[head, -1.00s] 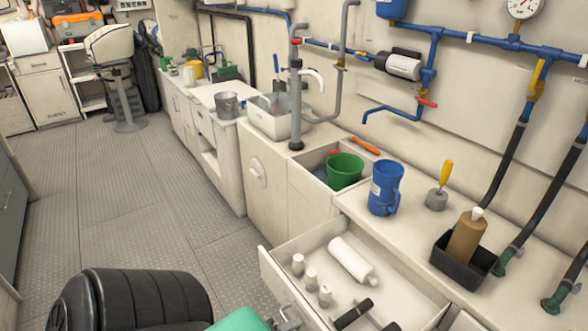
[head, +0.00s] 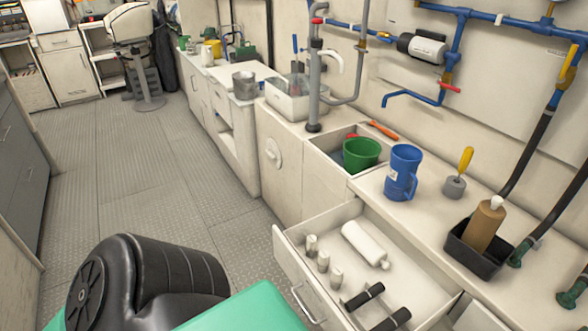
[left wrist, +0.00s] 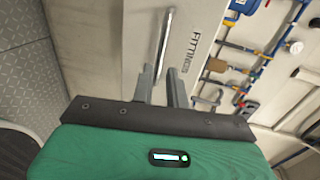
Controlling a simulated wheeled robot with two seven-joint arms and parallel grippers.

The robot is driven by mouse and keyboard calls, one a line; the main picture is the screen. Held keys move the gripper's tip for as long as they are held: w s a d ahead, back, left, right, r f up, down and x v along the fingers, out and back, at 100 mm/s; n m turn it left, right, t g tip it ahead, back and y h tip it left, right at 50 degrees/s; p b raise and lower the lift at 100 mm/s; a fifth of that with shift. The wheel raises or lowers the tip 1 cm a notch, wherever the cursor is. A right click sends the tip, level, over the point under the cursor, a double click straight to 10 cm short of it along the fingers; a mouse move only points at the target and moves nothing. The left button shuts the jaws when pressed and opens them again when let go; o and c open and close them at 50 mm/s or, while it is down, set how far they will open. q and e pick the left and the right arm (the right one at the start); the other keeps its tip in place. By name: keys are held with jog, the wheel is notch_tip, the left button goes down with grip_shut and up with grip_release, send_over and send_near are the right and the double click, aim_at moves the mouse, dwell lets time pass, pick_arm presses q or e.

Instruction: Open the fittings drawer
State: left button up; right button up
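In the left wrist view a pale drawer front (left wrist: 205,15) carries the label FITTINGS and a metal bar handle (left wrist: 166,40). My left gripper (left wrist: 162,82) is there with its two grey fingers apart, around the lower end of the handle in the picture. Whether they touch it, I cannot tell. In the head view a pale drawer (head: 288,262) stands pulled out, with a bar handle (head: 307,304) on its front. No label can be read there, so I cannot tell whether it is the same drawer. My right gripper is not in view.
The open drawer holds a white bottle (head: 364,243), small pale cylinders and black-handled tools. On the counter are a blue jug (head: 403,173), a green bucket (head: 361,153) in the sink and a brown bottle in a black tray (head: 478,258). Floor (head: 140,190) at left is clear.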

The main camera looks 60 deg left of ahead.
pick_arm(q)
jog(key=v, duration=0.6)
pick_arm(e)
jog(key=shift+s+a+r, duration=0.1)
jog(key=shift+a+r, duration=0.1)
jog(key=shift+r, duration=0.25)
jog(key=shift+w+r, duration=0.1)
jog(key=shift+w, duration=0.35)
